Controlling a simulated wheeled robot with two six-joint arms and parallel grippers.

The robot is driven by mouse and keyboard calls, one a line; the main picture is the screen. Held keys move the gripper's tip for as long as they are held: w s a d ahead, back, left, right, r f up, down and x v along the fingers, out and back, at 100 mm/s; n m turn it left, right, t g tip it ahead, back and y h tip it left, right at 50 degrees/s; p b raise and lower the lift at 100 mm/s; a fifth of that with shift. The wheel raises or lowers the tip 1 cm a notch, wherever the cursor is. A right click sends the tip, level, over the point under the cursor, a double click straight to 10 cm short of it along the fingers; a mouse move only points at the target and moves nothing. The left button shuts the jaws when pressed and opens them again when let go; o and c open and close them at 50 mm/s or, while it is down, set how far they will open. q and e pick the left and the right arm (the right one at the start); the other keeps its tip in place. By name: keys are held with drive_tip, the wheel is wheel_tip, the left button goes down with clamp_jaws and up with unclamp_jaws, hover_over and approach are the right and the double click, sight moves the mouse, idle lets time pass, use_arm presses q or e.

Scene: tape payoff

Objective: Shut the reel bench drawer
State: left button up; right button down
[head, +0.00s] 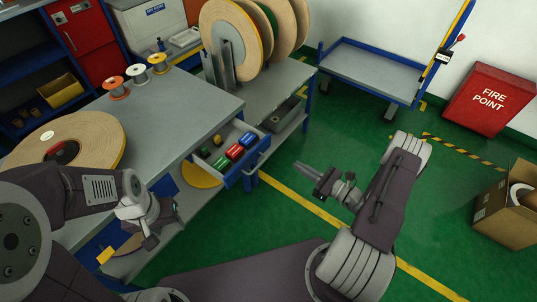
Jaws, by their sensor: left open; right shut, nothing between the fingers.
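The reel bench (185,95) has a grey top and stands at the left and middle. Its drawer (250,161) is pulled out from under the top, with a blue front. Red, blue and green items (234,152) lie inside it. My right gripper (302,168) is shut and empty, to the right of the drawer front and apart from it, above the green floor. My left gripper (147,240) is open and empty, near the bench's front edge at lower left, apart from the drawer.
Large tape reels (232,40) stand upright on the bench's far part. A flat reel (72,142) and small spools (137,74) lie on top. A blue trolley (368,68), a red fire point box (490,98) and a cardboard box (505,205) stand right. Green floor between is clear.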

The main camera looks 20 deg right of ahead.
sight(262, 145)
use_arm(q)
drive_tip(key=shift+f+b, duration=0.5)
drive_tip(key=shift+b, duration=0.1)
use_arm(e)
drive_tip(key=x, duration=1.4)
drive_tip(key=shift+s+a+r, duration=0.1)
drive_tip(key=shift+a, duration=0.05)
